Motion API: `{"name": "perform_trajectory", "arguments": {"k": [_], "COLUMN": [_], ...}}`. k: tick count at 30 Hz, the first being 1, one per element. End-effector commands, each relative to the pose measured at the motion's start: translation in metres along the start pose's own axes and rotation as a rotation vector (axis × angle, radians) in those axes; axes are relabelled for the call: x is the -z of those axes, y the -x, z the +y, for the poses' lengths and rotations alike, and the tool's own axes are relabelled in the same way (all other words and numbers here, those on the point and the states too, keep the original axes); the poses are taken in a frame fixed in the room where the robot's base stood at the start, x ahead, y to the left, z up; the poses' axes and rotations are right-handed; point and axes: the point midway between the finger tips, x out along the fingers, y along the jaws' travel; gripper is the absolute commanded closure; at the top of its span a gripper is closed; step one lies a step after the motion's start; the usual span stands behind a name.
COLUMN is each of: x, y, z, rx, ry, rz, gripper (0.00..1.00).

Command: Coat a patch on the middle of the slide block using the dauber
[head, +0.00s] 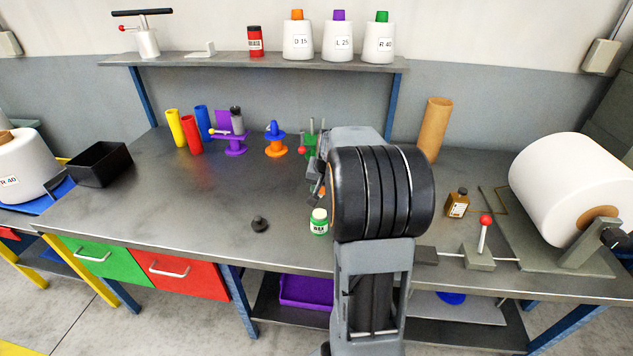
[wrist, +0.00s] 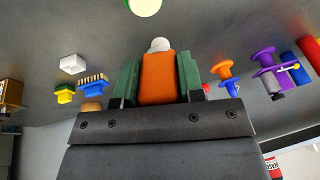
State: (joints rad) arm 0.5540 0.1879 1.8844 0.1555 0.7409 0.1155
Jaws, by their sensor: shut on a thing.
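My gripper (wrist: 160,80) is shut on an orange-handled tool with a pale rounded tip, which looks like the dauber (wrist: 158,75). The handle sits between the two green fingers. In the head view my arm hides most of the gripper. A small green jar (head: 319,226) with a pale top stands on the bench just below the gripper; its pale round top also shows at the wrist view's edge (wrist: 146,5). A grey block with a red-knobbed lever (head: 478,259) sits at the front right of the bench, likely the slide block. The dauber is well apart from it.
A small black piece (head: 260,225) lies left of the jar. A brown bottle (head: 457,204) and a big white roll (head: 575,185) stand right. Spools (head: 235,148) and tubes stand at the back. The bench's left middle is clear.

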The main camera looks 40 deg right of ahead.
Motion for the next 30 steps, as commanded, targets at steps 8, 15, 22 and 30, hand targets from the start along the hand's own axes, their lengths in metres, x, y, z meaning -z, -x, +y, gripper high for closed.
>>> {"name": "perform_trajectory", "arguments": {"k": [8, 15, 22, 30], "x": [-0.006, -0.013, -0.018, -0.018], "y": [-0.018, -0.04, -0.054, -0.054], "z": [0.003, 0.006, 0.008, 0.008], "rx": [0.0, 0.001, 0.002, 0.002], "ry": [0.0, 0.001, 0.002, 0.003], "rz": [0.0, 0.0, 0.0, 0.0], "gripper": [0.88, 0.88, 0.88, 0.88]}}
